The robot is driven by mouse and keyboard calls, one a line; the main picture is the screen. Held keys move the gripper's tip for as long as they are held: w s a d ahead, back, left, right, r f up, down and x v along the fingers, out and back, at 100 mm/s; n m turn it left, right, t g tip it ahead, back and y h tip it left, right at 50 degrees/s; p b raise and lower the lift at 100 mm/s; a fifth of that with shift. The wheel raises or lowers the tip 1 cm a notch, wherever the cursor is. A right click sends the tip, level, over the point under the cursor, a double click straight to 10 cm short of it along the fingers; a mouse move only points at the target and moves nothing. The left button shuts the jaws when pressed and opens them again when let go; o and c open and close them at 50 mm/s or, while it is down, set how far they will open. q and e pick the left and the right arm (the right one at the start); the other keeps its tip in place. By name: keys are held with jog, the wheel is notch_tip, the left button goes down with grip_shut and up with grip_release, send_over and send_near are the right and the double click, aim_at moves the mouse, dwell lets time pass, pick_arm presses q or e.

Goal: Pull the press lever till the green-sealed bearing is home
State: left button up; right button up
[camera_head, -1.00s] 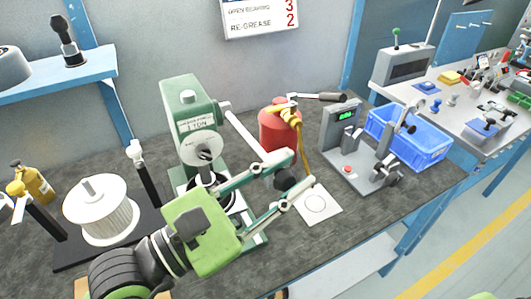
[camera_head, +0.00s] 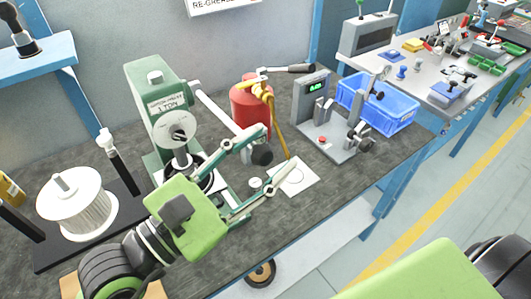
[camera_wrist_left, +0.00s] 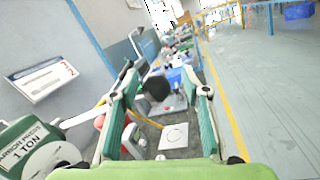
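The green arbor press (camera_head: 150,90), marked 1 TON, stands on the bench. Its pale lever (camera_head: 222,115) slopes down to the right and ends in a black knob (camera_head: 262,155). The knob also shows in the left wrist view (camera_wrist_left: 157,88). My left gripper (camera_head: 273,152) is open, its two fingers spread either side of the knob. In the left wrist view the knob appears nearer the left finger, and I cannot tell if they touch. The green-sealed bearing cannot be made out; my gripper partly hides the press base. A green part of my right arm (camera_head: 420,275) shows at lower right, without fingers.
A red canister (camera_head: 250,103) with a yellow hose stands behind the lever. A white card (camera_head: 293,177) lies right of the gripper. A grey gauge fixture (camera_head: 325,130) and blue crate (camera_head: 385,118) stand farther right. A white spool (camera_head: 75,205) is at left.

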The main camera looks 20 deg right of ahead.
pick_arm(q)
jog(key=shift+w+f, duration=0.25)
jog(key=shift+f, duration=0.4)
jog(key=shift+r, duration=0.25)
notch_tip(320, 180, up, 10)
jog(key=shift+s+r, duration=0.35)
jog(key=shift+r, duration=0.05)
